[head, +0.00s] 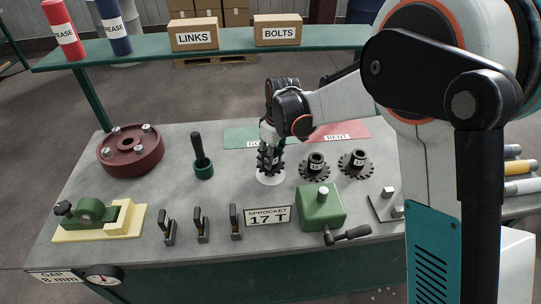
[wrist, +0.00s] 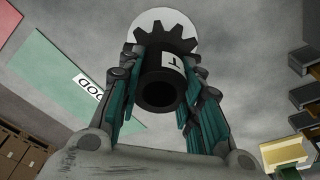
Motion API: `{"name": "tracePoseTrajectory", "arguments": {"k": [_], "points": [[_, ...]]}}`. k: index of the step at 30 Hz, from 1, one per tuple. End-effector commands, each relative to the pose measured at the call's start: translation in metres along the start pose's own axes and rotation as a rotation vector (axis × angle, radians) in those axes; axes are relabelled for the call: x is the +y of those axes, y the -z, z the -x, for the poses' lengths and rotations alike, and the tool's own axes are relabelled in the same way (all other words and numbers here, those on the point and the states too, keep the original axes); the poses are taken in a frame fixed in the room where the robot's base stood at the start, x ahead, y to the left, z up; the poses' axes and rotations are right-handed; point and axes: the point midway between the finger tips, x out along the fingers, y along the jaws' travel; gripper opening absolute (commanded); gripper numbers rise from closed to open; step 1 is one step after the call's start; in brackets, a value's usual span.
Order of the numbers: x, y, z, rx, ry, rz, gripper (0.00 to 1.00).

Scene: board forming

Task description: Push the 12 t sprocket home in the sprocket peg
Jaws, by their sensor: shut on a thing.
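My gripper (wrist: 162,90) is shut on a dark toothed sprocket (wrist: 165,38), its fingers on either side of the hub. The hub faces the wrist camera; its white label is only partly legible, so I cannot read the tooth count. In the head view the held sprocket (head: 270,159) hangs over a white disc (head: 270,179) on the bench; I cannot tell whether they touch. A short pale peg (head: 323,190) tops the green block. Another peg (head: 388,192) stands on a grey plate, partly hidden by my arm. Which is the sprocket peg is unclear.
Two loose sprockets (head: 315,167) (head: 357,162) lie right of the gripper. A sign (head: 268,215) reads "SPROCKET 17 T". Beside it is the green block (head: 320,210) with a crank. Left stand a handle in a green cup (head: 203,170), a red flange (head: 130,149) and several small upright levers.

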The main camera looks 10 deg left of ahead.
Motion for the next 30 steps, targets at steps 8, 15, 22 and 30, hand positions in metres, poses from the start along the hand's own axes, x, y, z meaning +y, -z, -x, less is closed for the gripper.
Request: {"name": "tracePoseTrajectory", "arguments": {"k": [8, 15, 22, 30], "points": [[0.0, 0.0, 0.0, 0.0, 0.0, 0.0, 0.01], [0.0, 0.0, -0.003, 0.0, 0.0, 0.0, 0.01], [0.0, -0.001, -0.008, 0.0, 0.0, 0.0, 0.01], [0.0, -0.002, -0.014, 0.0, 0.0, 0.0, 0.01]]}}
